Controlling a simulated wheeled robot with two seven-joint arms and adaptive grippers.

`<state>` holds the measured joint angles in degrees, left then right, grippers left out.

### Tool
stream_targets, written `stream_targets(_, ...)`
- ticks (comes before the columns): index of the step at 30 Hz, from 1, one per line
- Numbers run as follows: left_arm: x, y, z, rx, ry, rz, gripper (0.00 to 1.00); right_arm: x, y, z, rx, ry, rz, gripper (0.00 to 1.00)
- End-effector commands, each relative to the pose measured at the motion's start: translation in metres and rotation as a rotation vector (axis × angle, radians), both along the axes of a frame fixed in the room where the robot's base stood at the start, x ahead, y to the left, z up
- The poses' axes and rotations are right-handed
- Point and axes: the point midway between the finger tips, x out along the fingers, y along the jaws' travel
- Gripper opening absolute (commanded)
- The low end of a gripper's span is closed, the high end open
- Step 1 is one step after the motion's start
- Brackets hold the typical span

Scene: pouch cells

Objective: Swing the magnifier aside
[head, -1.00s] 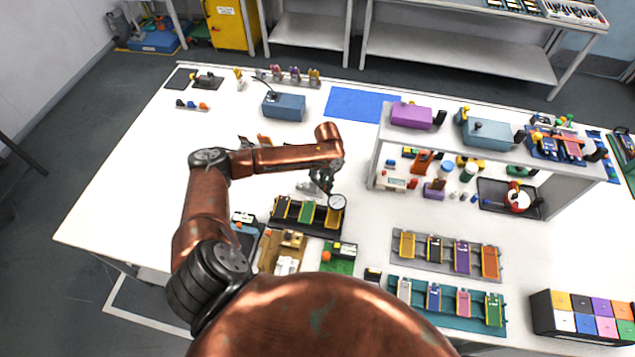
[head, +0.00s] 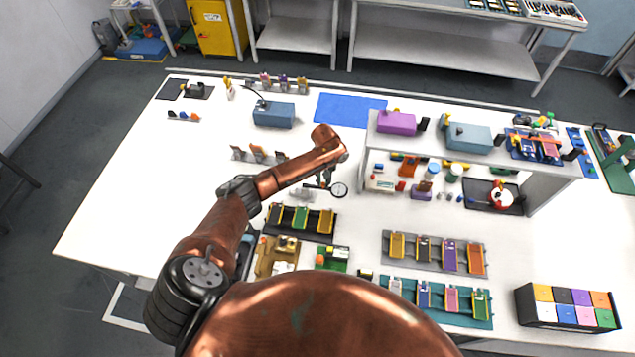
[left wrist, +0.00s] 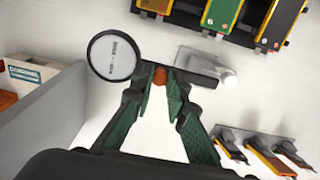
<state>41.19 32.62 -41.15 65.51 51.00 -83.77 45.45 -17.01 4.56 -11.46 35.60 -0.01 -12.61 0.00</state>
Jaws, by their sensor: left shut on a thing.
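The magnifier (head: 339,189) is a round lens in a dark ring on a dark arm. In the head view it stands over bare table, just behind the right end of the black rack (head: 328,233), apart from it in the picture. The left wrist view shows its lens (left wrist: 113,55) left of my fingers, and a pale base (left wrist: 205,62) to their right. My left gripper (head: 325,182) is shut on an orange-brown knob (left wrist: 160,76) on the magnifier's arm; the fingers (left wrist: 162,82) meet around it. My right gripper is not in view.
A raised shelf (head: 362,165) stands close to the right of the magnifier; its side wall shows in the left wrist view (left wrist: 60,105). A small stand with tilted pieces (head: 257,154) is behind my left arm. A grey rack (head: 390,262) lies front right.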

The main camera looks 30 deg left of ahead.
Motion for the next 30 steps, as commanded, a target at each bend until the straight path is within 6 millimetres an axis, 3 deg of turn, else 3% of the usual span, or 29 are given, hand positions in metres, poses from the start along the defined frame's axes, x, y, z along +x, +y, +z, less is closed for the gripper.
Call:
stream_targets(15, 0.0033, -0.0002, 0.0009, 0.001, -0.004, 0.018, 0.00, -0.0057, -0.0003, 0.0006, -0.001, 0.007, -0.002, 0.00)
stream_targets(16, 0.0034, 0.0000, 0.0010, 0.001, -0.004, 0.018, 0.15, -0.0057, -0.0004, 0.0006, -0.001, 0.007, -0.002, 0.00)
stream_targets(21, 0.0029, 0.0000, 0.0008, 0.001, -0.003, 0.017, 0.27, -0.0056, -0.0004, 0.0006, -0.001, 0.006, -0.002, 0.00)
stream_targets(24, 0.0026, -0.0001, 0.0005, 0.001, -0.002, 0.017, 0.32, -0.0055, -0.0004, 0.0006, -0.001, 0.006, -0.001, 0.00)
stream_targets(30, 0.0023, -0.0003, 0.0004, 0.001, -0.002, 0.017, 0.32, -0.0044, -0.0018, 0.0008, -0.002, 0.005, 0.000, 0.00)
